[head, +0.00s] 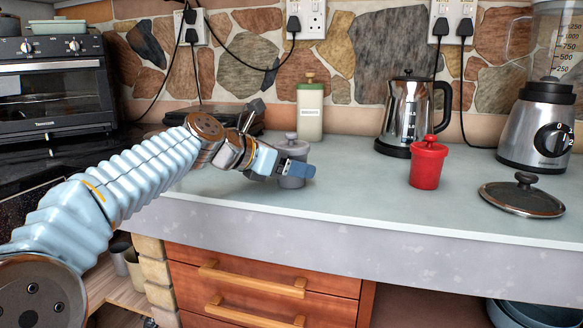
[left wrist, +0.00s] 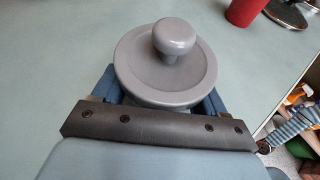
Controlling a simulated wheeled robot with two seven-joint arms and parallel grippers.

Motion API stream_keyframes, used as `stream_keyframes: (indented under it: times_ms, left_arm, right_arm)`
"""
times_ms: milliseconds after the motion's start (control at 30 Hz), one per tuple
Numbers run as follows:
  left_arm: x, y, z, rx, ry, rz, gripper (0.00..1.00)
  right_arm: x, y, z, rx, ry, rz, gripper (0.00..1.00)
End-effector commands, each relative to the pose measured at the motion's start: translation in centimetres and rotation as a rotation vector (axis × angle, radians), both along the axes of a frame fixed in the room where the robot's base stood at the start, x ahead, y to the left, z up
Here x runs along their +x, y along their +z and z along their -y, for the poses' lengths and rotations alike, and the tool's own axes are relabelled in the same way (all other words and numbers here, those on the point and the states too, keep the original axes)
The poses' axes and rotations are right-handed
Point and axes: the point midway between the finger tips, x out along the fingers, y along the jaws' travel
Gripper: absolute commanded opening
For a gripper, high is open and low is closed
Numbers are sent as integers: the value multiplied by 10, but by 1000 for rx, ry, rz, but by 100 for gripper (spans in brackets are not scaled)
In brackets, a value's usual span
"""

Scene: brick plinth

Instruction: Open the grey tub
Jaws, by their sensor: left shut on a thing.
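The grey tub (head: 291,181) stands upright on the counter, with its round knobbed lid (head: 291,144) on top. In the left wrist view the lid (left wrist: 137,75) and its knob (left wrist: 174,37) are seen from above, resting on the tub. My left gripper (head: 294,172) is around the tub's body below the lid, with one blue finger across its front. In the left wrist view the fingers lie on both sides of the tub, under the lid rim. The tub's far side is hidden. My right gripper is not in view.
A red tub (head: 428,165) with a lid stands to the right. A pan lid (head: 521,195) lies near the counter's right front, below a blender (head: 540,130). A kettle (head: 408,110) and a pale lidded canister (head: 310,108) stand behind. The counter (head: 360,200) between the tubs is clear.

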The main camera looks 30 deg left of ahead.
Motion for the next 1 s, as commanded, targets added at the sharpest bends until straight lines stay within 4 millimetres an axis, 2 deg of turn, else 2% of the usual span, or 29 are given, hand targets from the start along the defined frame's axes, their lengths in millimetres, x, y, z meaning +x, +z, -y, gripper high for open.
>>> stream_keyframes:
  times_ms: [267,433,667,800,1000]
  left_arm:
    - [0,12,0,0,0,3,34]
    - [-3,41,1,1,-2,6,34]
    - [-45,95,19,3,-2,8,34]
    - [-80,109,34,1,0,6,34]
    - [-114,124,49,1,0,3,34]
  right_arm:
    - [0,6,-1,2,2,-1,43]
    - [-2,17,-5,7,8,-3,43]
    - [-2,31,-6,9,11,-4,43]
    - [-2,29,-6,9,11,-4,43]
    - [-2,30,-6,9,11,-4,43]
